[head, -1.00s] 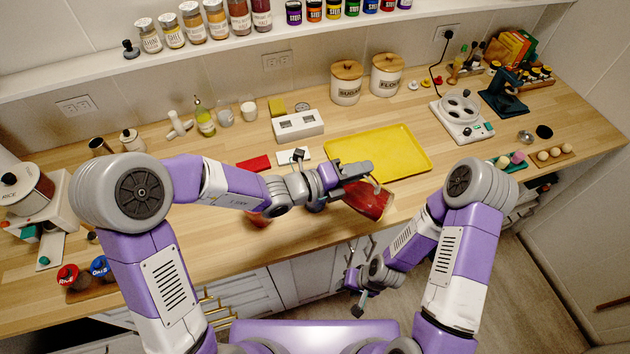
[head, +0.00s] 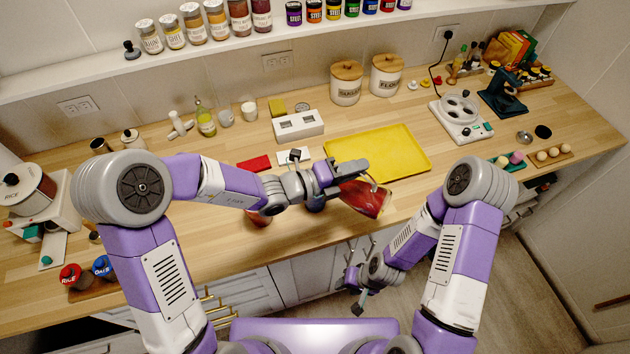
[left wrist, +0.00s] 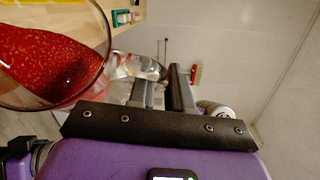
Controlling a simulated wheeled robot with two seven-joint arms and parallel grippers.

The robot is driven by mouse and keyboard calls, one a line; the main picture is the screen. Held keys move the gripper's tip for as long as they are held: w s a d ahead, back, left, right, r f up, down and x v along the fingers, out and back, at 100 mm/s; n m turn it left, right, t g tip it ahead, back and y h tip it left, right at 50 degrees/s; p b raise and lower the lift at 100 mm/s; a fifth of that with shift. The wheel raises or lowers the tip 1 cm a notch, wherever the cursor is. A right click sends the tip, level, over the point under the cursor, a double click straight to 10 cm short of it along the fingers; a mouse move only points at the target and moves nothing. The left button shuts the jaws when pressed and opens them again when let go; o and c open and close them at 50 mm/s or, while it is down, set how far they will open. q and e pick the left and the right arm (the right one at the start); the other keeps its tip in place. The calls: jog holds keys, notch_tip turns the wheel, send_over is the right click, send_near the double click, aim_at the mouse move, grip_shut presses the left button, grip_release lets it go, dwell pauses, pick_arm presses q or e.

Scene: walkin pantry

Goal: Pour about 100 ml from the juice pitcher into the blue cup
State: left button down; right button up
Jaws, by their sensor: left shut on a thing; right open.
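The juice pitcher (head: 364,198) is clear with red juice in it. My left gripper (head: 345,174) is shut on it and holds it tilted above the front of the counter. In the left wrist view the pitcher (left wrist: 50,62) fills the left side, with red juice against its wall. A small bluish thing (head: 316,204), probably the blue cup, shows just below my left gripper, mostly hidden by it. I cannot see into it or see any stream of juice. My right gripper (head: 359,292) is open and empty, low in front of the cabinets.
A yellow tray (head: 405,150) lies behind the pitcher. A red object (head: 257,219) is partly hidden under my left forearm. A white box with openings (head: 298,126) and canisters stand farther back. The counter right of the pitcher (head: 440,190) is partly clear.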

aim_at(372, 187)
pick_arm(q)
jog(key=shift+w+a+r+p, duration=0.25)
jog(key=shift+a+r+p, duration=0.05)
jog(key=shift+a+p, duration=0.15)
dwell(0.6)
jog(key=shift+m+y, duration=0.7)
jog(key=shift+m, duration=0.1)
jog(key=d+f+b, duration=0.1)
jog(key=s+d+b, duration=0.1)
jog(key=d+f+b, duration=0.1)
jog(key=b, duration=0.1)
jog(key=shift+s+d+f, duration=0.3)
jog(key=shift+s, duration=0.1)
jog(key=shift+s+d+f+m+y+b, duration=0.25)
jog(key=shift+d+f+m+y+b, duration=0.4)
jog(key=shift+b, duration=0.45)
jog(key=shift+a+f, duration=0.1)
